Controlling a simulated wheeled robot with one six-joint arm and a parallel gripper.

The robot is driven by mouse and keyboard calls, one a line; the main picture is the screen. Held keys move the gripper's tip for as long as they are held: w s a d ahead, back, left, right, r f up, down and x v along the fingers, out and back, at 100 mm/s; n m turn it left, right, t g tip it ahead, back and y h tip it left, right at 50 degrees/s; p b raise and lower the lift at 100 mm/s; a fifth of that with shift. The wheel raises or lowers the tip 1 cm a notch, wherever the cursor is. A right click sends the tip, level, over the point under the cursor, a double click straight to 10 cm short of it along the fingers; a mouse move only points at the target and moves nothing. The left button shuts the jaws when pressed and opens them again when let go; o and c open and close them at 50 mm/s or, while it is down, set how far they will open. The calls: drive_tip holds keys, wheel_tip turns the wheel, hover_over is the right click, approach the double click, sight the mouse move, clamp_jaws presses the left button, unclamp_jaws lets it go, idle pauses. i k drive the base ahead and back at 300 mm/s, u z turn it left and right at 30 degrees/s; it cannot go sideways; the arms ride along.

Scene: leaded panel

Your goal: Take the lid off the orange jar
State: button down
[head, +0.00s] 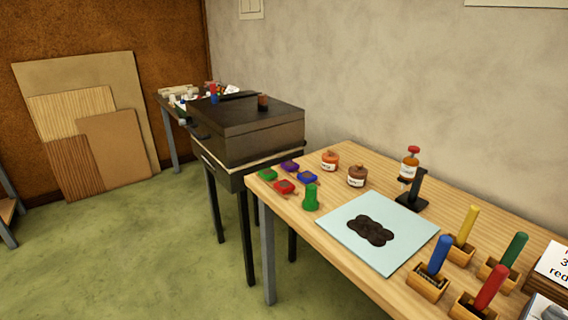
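The orange jar (330,163) stands upright on the wooden table (395,185), near its back edge by the wall. It is small, with a white label on its front. An orange-brown lid (331,154) sits on top of it. A similar brown jar (357,177) with a label stands just to its right and nearer. My gripper is not in view, so its state does not show.
Small red, green, purple and blue items (285,186) and a green piece (311,198) lie left of the jar. A pale blue sheet (345,230) with dark discs, a black stand (412,202) with a bottle, and colored handles in wooden holders (428,288) fill the right. A dark kiln-like box (250,125) stands left.

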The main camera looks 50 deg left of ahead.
sight(329, 155)
drive_tip(key=u, duration=2.65)
drive_tip(key=i, duration=2.5)
drive_tip(key=z, duration=3.15)
